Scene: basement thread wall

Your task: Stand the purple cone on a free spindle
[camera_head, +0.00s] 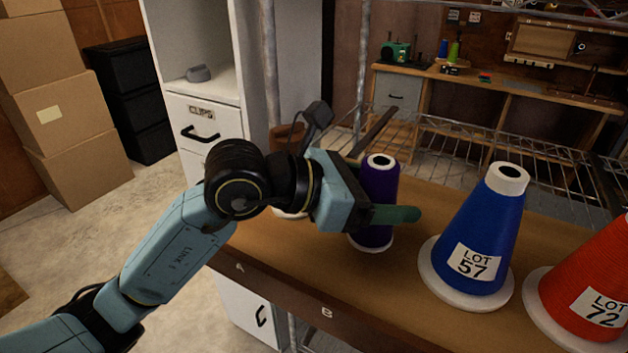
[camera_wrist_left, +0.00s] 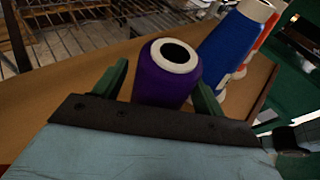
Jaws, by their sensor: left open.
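The purple cone (camera_head: 378,185) stands upright on the brown shelf board, with a white top ring and a white base. My left gripper (camera_head: 384,192) is level with it, its green fingers open on either side of the cone. In the left wrist view the purple cone (camera_wrist_left: 165,85) sits between the two fingers of the left gripper (camera_wrist_left: 162,82), with a gap at the left finger; contact at the right finger is unclear. My right gripper is not in view. I cannot make out a free spindle.
A blue cone (camera_head: 478,235) labelled LOT 57 and a red cone (camera_head: 590,290) labelled LOT 72 stand to the right on the shelf board (camera_head: 290,262). A brown item (camera_head: 287,135) is mostly hidden behind my arm. Metal posts and a wire rack (camera_head: 470,150) lie behind.

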